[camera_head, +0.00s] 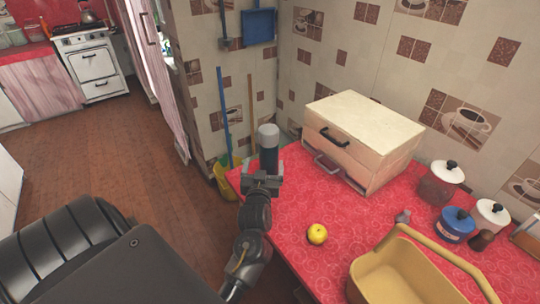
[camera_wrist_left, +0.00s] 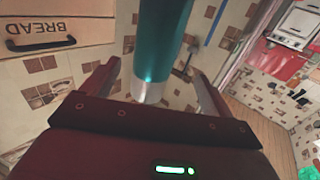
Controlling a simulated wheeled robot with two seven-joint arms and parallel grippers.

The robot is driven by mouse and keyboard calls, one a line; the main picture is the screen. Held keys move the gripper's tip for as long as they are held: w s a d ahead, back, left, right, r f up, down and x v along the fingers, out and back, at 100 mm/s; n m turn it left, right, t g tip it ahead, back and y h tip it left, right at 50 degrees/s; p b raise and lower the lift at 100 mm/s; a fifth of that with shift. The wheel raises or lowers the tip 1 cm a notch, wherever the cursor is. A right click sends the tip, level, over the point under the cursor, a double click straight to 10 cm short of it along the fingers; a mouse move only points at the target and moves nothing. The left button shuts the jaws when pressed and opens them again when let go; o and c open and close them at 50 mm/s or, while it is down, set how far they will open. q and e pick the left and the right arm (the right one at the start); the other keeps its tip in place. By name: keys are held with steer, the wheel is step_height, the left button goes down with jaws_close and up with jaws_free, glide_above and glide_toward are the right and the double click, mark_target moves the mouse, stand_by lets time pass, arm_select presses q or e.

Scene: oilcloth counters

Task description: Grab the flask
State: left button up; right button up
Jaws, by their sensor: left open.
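The flask (camera_head: 268,137) is a tall cylinder with a grey top, near the counter's left corner in the head view; my gripper hides its lower part. In the left wrist view the flask (camera_wrist_left: 162,40) has a teal body and a pale, silvery end. My left gripper (camera_head: 264,176) is open at the flask. In the wrist view its two fingers (camera_wrist_left: 155,75) stand on either side of the flask's line, with gaps on both sides. I cannot tell how deep the flask sits between them. My right gripper is not in view.
A bread box (camera_head: 362,135) stands behind the flask to the right. A yellow apple (camera_head: 317,234), a yellow basket (camera_head: 405,277) and several lidded jars (camera_head: 455,224) are on the red counter (camera_head: 290,205). The counter's left edge is close to my gripper.

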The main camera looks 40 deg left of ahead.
mark_target(267, 156)
arm_select(q)
steer(key=x, duration=0.4)
steer(key=shift+w+d, duration=0.15)
steer(key=shift+w, duration=0.15)
steer(key=shift+w+a+f, duration=0.1)
steer(key=shift+w+a, duration=0.1)
steer(key=shift+w, duration=0.05)
steer(key=shift+w+a+p, duration=0.2)
steer(key=shift+w+p, duration=0.1)
steer(key=x, duration=0.3)
steer(key=shift+w+p, duration=0.3)
steer(key=shift+w, duration=0.05)
steer(key=shift+w+a, duration=0.3)
steer(key=shift+w, duration=0.05)
steer(key=c, duration=1.4)
steer(key=shift+c, duration=0.7)
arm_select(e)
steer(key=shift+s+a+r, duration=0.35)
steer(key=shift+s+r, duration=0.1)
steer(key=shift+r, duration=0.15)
